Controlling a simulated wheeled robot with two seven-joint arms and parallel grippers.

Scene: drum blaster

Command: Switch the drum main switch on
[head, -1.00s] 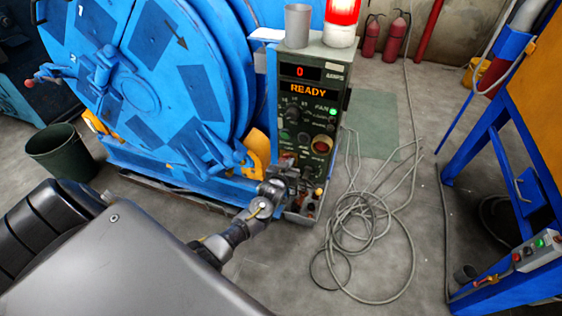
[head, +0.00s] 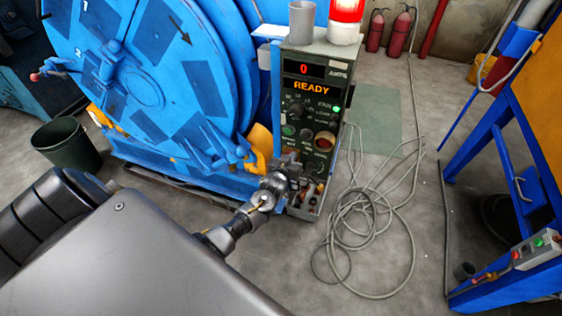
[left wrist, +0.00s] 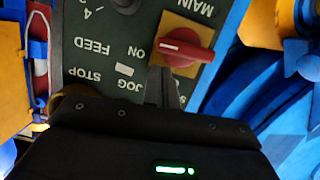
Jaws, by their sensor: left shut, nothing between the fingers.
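The main switch (left wrist: 188,48) is a red rotary handle on a yellow plate, marked MAIN and ON; the lettering is upside down in the left wrist view. Its handle lies nearly level across that picture. My left gripper (left wrist: 163,76) is shut and empty. Its fingertips are close to the left end of the handle; I cannot tell whether they touch it. In the head view my left gripper (head: 294,165) is at the lower part of the grey-green control panel (head: 319,117) and hides the main switch. The panel display reads 0 and READY. My right gripper is not in view.
The big blue drum (head: 165,85) stands left of the panel. A grey cup (head: 301,22) and a red beacon (head: 345,20) are on top of the panel. Coiled cable (head: 360,230) lies on the floor at right. A dark bin (head: 65,147) stands at left.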

